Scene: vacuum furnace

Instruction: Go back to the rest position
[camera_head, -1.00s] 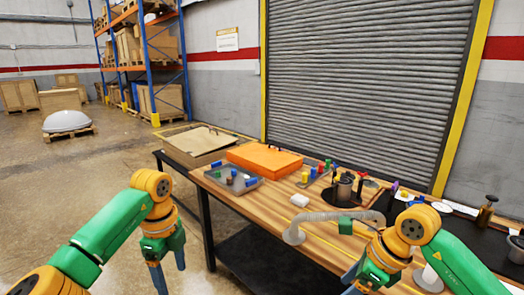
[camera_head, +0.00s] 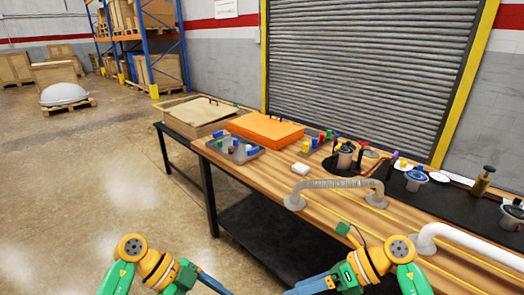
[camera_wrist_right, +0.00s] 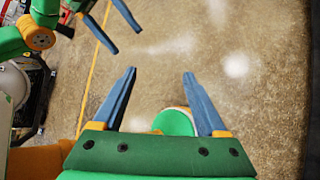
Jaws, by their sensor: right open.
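My left gripper (camera_head: 218,286) is low at the bottom of the head view, in front of the workbench and clear of it. Its two blue fingers are spread at the upper left of the right wrist view (camera_wrist_right: 120,36), with nothing between them. My right gripper (camera_head: 300,288) is low at the bottom centre of the head view, pointing inward. In the right wrist view (camera_wrist_right: 160,75) its blue fingers are wide apart and empty over the floor. Part of each gripper is cut off by the head view's lower edge.
A cardboard box (camera_head: 200,112) stands behind left. Open floor (camera_head: 90,185) lies to the left.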

